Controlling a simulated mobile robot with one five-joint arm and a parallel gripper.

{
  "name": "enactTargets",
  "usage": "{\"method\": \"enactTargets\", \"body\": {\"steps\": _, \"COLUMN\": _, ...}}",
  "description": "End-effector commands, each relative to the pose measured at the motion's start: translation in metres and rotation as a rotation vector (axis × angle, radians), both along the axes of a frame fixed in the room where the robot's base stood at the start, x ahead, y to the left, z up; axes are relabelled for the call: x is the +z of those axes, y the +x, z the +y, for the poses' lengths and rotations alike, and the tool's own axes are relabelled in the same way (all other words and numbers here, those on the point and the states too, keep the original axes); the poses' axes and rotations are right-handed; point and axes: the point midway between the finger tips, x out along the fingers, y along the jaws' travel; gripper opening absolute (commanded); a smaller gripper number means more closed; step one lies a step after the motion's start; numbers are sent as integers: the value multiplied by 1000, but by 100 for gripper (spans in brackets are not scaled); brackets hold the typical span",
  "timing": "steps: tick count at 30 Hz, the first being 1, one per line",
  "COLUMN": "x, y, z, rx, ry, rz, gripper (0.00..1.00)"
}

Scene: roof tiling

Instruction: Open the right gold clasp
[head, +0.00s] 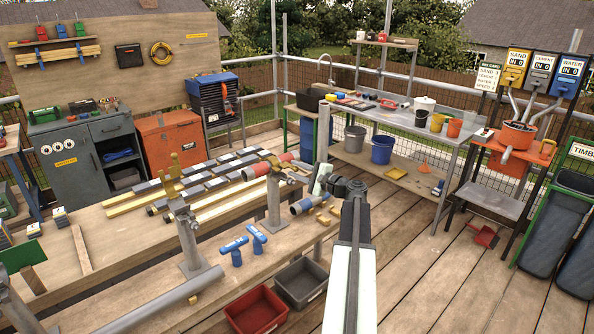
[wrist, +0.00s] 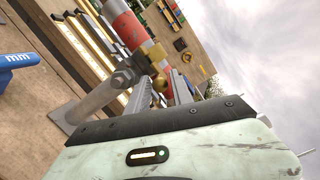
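The right gold clasp (head: 275,163) sits on top of the right grey post, at the red-and-white banded pipe. In the wrist view a gold knob of this clasp (wrist: 158,83) lies between the two grey fingers of my gripper (wrist: 162,90). The fingers are apart, and I cannot tell whether they touch the knob. In the head view my pale green gripper (head: 306,175) is just right of the clasp, its fingers partly hidden.
The right post (head: 273,203) rises from the wooden bench. Two blue-handled tools (head: 235,247) stand on the bench in front. A red bin (head: 257,309) and a dark bin (head: 301,283) are below the bench edge.

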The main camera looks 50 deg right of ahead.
Motion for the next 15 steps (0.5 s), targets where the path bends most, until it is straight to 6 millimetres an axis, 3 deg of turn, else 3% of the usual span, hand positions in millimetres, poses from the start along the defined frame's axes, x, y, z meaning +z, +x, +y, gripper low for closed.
{"method": "enactTargets", "body": {"steps": 8, "x": 0, "y": 4, "z": 0, "rx": -1, "ry": 0, "rz": 0, "gripper": 27}}
{"method": "enactTargets", "body": {"steps": 9, "x": 0, "y": 4, "z": 0, "rx": -1, "ry": 0, "rz": 0, "gripper": 25}}
{"method": "enactTargets", "body": {"steps": 12, "x": 0, "y": 4, "z": 0, "rx": -1, "ry": 0, "rz": 0, "gripper": 0}}
{"method": "enactTargets", "body": {"steps": 15, "x": 0, "y": 4, "z": 0, "rx": -1, "ry": 0, "rz": 0, "gripper": 0}}
